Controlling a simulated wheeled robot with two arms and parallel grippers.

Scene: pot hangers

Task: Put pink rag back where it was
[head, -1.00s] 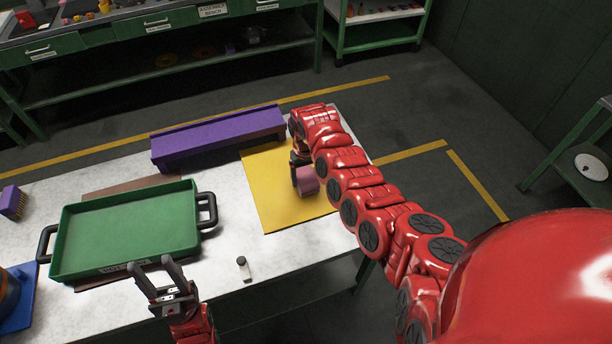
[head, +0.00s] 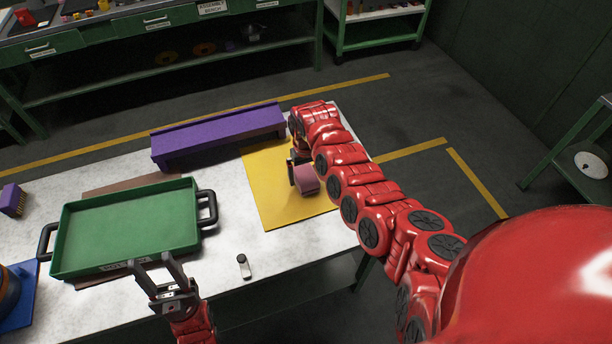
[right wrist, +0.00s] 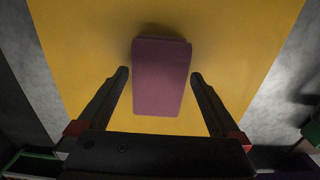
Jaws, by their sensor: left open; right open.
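The pink rag (head: 307,181) is a small block-like piece on the yellow mat (head: 277,213) at the right end of the table. In the right wrist view the rag (right wrist: 161,80) lies between the two fingers of my right gripper (right wrist: 160,82), with a gap on each side. That gripper is open; in the head view it (head: 297,172) is partly hidden by its own wrist. My left gripper (head: 160,273) is open and empty over the table's front edge, below the green tray (head: 125,228).
A purple bench-shaped block (head: 218,137) stands behind the mat. A small bottle (head: 243,266) stands near the front edge. A purple brush (head: 12,200) and a blue base (head: 18,312) are at the far left. White tabletop between tray and mat is clear.

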